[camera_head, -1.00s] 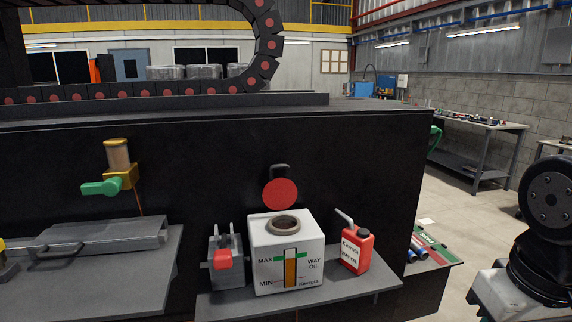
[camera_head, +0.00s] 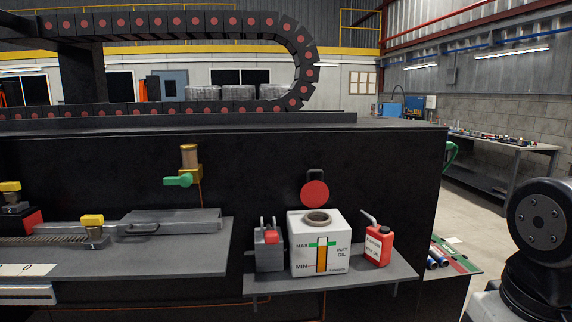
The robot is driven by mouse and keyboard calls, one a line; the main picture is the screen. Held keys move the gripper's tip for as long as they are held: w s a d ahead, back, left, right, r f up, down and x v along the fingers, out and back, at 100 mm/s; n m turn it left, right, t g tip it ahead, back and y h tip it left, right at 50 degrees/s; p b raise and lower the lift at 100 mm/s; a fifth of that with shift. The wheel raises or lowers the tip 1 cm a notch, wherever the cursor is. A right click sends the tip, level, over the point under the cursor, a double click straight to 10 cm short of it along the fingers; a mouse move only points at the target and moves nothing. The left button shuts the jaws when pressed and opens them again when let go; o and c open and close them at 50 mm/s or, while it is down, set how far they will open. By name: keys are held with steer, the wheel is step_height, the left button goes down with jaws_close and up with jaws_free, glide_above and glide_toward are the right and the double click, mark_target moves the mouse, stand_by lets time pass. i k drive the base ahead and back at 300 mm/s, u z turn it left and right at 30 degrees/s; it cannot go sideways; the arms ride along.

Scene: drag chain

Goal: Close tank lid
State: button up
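The white way oil tank (camera_head: 304,258) stands on a grey shelf, its round filler opening (camera_head: 317,218) uncovered on top. The front shows MAX and MIN marks beside an orange and green level gauge. A red round lid (camera_head: 315,194) with a black loop handle (camera_head: 316,174) stands raised behind the opening, against the dark machine side. Whether a hinge joins it to the tank is hidden. Part of my arm (camera_head: 538,222) shows at the right edge, apart from the tank. My gripper is not in view.
A red oil can (camera_head: 379,246) with a grey spout stands right of the tank. A grey box with a red part (camera_head: 270,248) stands close on its left. The grey shelf (camera_head: 398,268) has a narrow bare strip. A brass valve with green handle (camera_head: 179,180) is upper left.

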mark_target(315, 194)
steer(key=u, duration=0.3)
steer(key=i, duration=1)
steer(key=z, duration=0.15)
